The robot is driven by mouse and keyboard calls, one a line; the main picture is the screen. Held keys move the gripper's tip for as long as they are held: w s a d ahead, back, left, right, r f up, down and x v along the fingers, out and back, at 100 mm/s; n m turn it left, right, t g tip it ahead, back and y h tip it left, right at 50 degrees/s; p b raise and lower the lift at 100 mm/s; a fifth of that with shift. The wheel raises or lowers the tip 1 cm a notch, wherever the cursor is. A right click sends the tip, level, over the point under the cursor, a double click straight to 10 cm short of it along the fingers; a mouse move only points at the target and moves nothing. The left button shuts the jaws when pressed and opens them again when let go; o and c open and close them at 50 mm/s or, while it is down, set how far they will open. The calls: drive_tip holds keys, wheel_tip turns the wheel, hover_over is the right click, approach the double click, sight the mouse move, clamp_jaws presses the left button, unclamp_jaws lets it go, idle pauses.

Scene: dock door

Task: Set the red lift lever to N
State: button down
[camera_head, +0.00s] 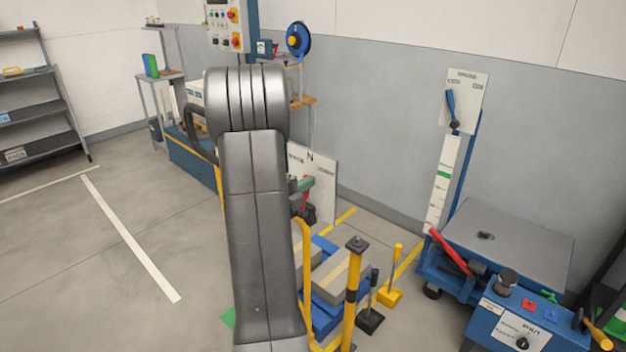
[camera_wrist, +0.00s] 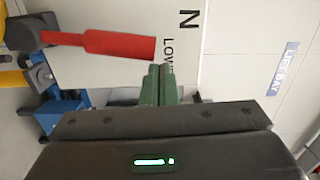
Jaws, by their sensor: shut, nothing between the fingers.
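The red lift lever (camera_wrist: 110,43) runs across the upper left of the wrist view from a dark pivot (camera_wrist: 32,32). Its free end shows beside the lettering "LOW", with the letter N (camera_wrist: 189,19) a little further off, on a pale plate (camera_wrist: 120,75). My gripper (camera_wrist: 160,72) has its green fingers together and empty, just beside the lever's free end; I cannot tell if they touch it. In the head view my arm partly hides the plate (camera_head: 325,183); the lever (camera_head: 305,199) and my gripper (camera_head: 303,184) show at its right edge.
Yellow posts (camera_head: 354,290) and a blue-framed pallet load (camera_head: 335,277) stand in front of the plate. A blue lift cart (camera_head: 510,240) with another red lever (camera_head: 450,250) is at right. Open floor (camera_head: 80,260) lies at left.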

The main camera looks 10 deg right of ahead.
drive_tip(key=shift+w+a+r+p, duration=0.25)
drive_tip(key=shift+w+a+p, duration=0.3)
drive_tip(key=shift+w, duration=0.25)
drive_tip(key=shift+a, duration=0.1)
